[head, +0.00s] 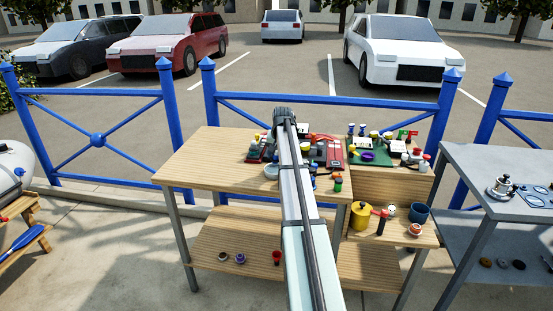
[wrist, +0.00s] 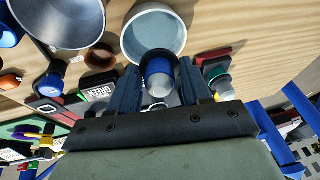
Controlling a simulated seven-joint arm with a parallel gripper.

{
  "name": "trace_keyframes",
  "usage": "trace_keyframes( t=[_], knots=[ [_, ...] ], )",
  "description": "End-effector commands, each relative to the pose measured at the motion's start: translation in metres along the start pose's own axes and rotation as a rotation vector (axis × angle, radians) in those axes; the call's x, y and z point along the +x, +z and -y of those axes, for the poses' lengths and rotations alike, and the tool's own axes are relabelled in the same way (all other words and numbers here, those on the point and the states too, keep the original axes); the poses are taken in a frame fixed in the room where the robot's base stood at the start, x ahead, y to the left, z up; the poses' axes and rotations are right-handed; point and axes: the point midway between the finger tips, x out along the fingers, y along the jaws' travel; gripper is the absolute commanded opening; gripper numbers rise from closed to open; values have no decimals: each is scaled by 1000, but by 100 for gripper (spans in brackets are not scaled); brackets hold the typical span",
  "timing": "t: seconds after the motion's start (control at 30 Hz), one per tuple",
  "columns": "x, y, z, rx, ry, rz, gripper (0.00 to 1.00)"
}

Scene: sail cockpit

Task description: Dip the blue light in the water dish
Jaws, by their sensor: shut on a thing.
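My gripper (wrist: 159,78) is shut on the blue light (wrist: 158,67), which has a blue body and a pale, silvery end. In the wrist view the light overlaps the near rim of a round, pale bowl (wrist: 127,37) that looks like the water dish. Its inside is plain grey-blue; I cannot make out the water level. I cannot tell how high the light is or whether it touches the rim. In the head view a small pale dish (head: 270,171) shows left of my arm on the wooden bench. My fingers and the light are hidden there.
A larger metal bowl (wrist: 60,18) and a brown cup (wrist: 100,57) stand left of the dish in the wrist view.

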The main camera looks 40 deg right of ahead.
Motion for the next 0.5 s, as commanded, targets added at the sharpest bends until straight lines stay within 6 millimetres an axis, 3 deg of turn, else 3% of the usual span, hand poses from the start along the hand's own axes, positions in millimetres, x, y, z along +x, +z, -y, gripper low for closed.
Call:
trace_keyframes(
  t=[0.5],
  knots=[
    [-31,-10,5,0,0,0,18]
  ],
)
